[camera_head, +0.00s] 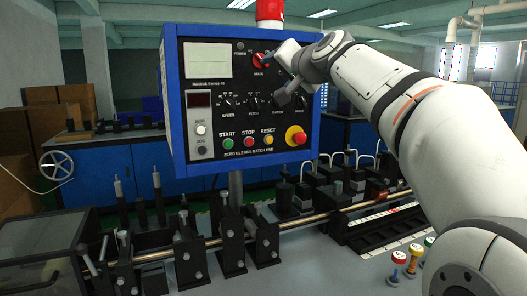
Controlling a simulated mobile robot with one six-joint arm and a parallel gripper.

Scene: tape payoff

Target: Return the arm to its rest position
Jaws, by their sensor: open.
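My white arm (425,110) reaches in from the right edge toward a blue-framed control panel (176,110). My gripper (274,80) is open in front of the panel's upper right part. One finger is close to a red knob (259,59), and the other is lower, over the row of black knobs. I cannot tell whether either finger touches the panel. Nothing shows between the fingers. My gripper and wrist hide part of the panel's upper right area.
Below the panel is a machine bench with black clamp blocks (190,262) along a metal rod. A red emergency button (296,136) and small START, STOP and RESET buttons are low on the panel. Coloured-top pegs (398,262) stand near my arm. Cardboard boxes (55,115) are at the left.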

